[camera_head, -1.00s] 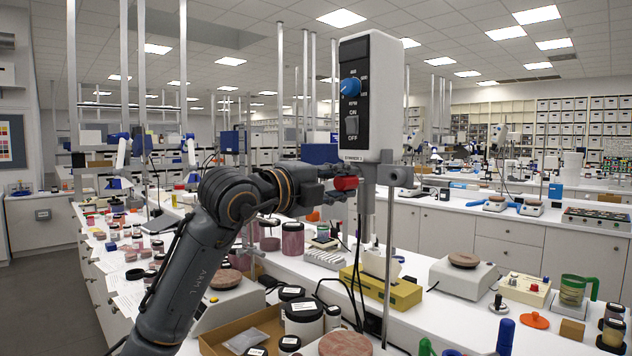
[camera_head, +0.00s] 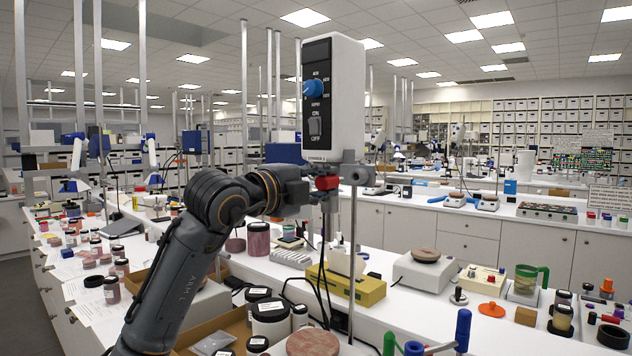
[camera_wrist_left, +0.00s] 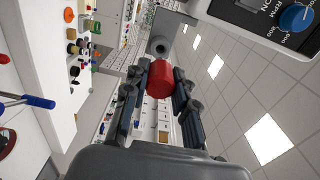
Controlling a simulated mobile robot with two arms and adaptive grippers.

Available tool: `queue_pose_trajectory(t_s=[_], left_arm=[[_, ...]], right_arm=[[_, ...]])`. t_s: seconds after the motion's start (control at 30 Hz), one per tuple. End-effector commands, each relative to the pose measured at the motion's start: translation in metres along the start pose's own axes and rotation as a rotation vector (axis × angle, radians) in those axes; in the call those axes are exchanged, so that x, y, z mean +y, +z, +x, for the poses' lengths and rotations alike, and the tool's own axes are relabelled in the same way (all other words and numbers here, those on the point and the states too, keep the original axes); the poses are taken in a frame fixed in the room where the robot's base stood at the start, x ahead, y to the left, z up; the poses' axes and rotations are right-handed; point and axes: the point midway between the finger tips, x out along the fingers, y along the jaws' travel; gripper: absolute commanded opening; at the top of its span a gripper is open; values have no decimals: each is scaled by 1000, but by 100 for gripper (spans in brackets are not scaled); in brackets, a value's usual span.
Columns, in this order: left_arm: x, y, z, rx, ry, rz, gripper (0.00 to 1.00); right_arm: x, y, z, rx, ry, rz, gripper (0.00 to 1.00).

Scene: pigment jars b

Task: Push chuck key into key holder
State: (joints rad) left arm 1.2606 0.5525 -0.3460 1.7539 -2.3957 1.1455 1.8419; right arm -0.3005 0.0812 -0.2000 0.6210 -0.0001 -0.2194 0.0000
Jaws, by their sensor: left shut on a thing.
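My left gripper (camera_head: 325,184) is shut on a red cylindrical piece, which I take to be the chuck key's grip (camera_head: 327,182). It is just below the white overhead stirrer (camera_head: 343,100). In the left wrist view, the red grip (camera_wrist_left: 160,82) sits between the fingers of the gripper (camera_wrist_left: 160,74). A grey metal block with a round hole (camera_wrist_left: 160,46), which may be the key holder, lies just beyond it. In the head view this looks like the grey block (camera_head: 356,174) beside the stirrer's rod. Whether key and block touch, I cannot tell. My right gripper is out of view.
The stirrer's vertical rod (camera_head: 353,240) stands right of my gripper. Black cables hang under the gripper. The bench left of my arm is crowded with jars.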

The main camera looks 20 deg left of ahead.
Motion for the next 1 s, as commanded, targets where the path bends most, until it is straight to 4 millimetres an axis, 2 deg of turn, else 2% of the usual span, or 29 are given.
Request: queue_pose_trajectory(t_s=[0.2, 0.4, 1.0], left_arm=[[-1, 0, 20, 1, 1, -1, 0], [0, 0, 30, 1, 1, -1, 0], [0, 0, 32, 0, 0, 1, 0]], right_arm=[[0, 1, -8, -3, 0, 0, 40], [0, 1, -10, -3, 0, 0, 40], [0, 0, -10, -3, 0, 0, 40]])
